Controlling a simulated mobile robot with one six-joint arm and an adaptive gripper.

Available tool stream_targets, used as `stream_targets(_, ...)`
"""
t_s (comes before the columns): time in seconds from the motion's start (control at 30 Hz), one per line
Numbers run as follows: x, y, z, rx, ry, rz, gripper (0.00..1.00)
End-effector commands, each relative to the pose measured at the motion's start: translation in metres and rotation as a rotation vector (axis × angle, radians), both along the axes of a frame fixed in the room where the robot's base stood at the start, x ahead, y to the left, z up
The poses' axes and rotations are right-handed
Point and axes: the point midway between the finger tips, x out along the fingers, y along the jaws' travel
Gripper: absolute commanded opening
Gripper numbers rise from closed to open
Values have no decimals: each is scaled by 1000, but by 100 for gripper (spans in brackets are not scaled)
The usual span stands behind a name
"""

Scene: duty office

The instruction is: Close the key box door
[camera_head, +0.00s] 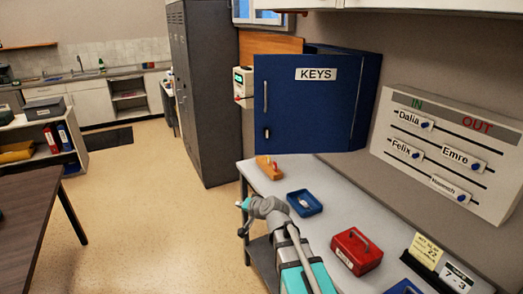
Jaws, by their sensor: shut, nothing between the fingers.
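The blue key box (368,103) hangs on the right wall above a narrow grey table. Its door (308,105), with a white KEYS label and a handle near its left edge, stands open. The door's outer face is toward me, and its free left edge reaches well out past the box body. The door hides the box interior. My grey and teal arm rises from the bottom over the table's left edge, below the door and apart from it. I cannot make out my gripper's fingers in this view.
An IN/OUT board (450,150) hangs right of the key box. A dark locker (205,95) stands behind left. The floor left of the table is clear.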

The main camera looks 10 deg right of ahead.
Motion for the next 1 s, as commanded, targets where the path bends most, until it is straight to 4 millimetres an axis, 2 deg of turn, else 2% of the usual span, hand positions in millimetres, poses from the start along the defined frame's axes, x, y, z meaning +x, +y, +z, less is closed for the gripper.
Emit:
stream_targets(0.03, 15, 0, 11, 59, -42, -44, 0)
stream_targets(0.1, 33, -3, 26, 146, -100, -114, 0)
stream_targets(0.27, 67, -19, 57, 344, -208, -296, 0)
stream_targets(0.4, 89, -42, 75, 506, -269, -469, 0)
stream_targets(0.53, 102, -62, 83, 623, -304, -610, 0)
stream_targets(0.7, 110, -81, 83, 710, -310, -742, 0)
stream_targets(1.0, 111, -88, 82, 747, -311, -792, 0)
